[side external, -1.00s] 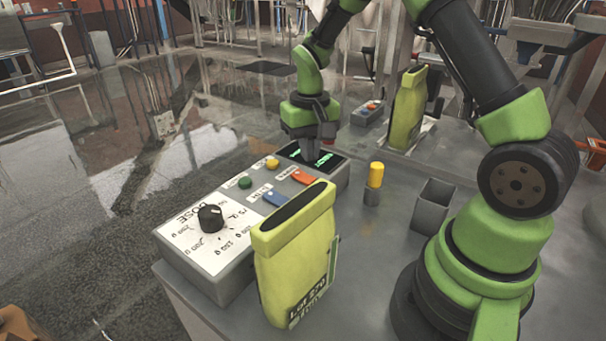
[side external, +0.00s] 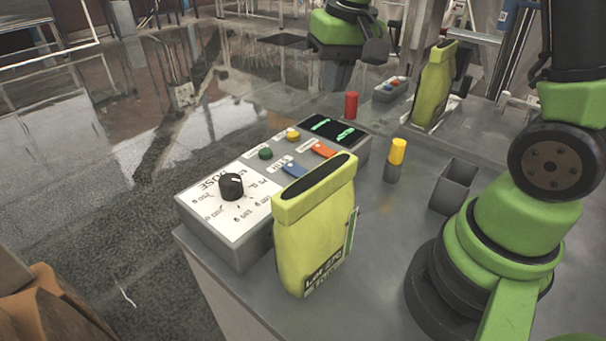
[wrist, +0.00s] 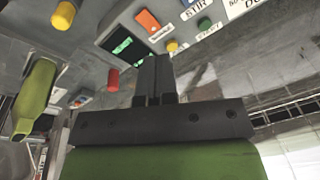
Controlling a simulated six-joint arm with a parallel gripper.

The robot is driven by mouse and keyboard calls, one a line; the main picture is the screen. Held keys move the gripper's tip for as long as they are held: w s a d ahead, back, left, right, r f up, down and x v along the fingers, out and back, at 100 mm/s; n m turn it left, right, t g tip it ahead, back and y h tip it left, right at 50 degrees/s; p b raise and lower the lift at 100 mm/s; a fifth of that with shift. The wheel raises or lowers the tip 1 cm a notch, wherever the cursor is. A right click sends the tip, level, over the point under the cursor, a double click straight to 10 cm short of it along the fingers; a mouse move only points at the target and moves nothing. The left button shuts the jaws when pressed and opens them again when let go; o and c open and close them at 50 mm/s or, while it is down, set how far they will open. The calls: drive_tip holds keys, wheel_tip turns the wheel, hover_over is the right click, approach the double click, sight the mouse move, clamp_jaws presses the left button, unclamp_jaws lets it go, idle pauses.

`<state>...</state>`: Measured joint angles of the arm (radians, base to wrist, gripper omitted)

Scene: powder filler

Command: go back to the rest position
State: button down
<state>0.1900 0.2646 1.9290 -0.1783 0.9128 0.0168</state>
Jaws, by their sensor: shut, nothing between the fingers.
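My gripper (wrist: 154,70) is shut and empty in the wrist view, its two dark fingers pressed together. In the side view my gripper (side external: 341,75) is at the top centre, raised above and beyond the far end of the control box. The control box (side external: 222,247) has a black dose knob (side external: 231,186), coloured buttons and a lit green display (side external: 333,130). Nothing touches the gripper in either view.
A yellow-green bag (side external: 314,238) stands upright in front of the box. A red cylinder (side external: 351,105), a yellow-topped post (side external: 397,151) and an open grey bin (side external: 454,186) stand on the table. Another yellow-green bag (side external: 433,88) stands farther back, near a small button box (side external: 390,89).

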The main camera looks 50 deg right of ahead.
drive_tip(key=s+a+r+t+y, duration=0.1)
drive_tip(key=s+a+r+t, duration=0.1)
drive_tip(key=s+a+r, duration=0.2)
drive_tip(key=s+a+r+n+t, duration=0.1)
drive_tip(key=s+a+r+t, duration=0.2)
drive_tip(key=s, duration=0.8)
drive_tip(key=shift+a+r+n+y, duration=0.3)
drive_tip(key=shift+a+r+y, duration=0.1)
drive_tip(key=shift+r, duration=0.15)
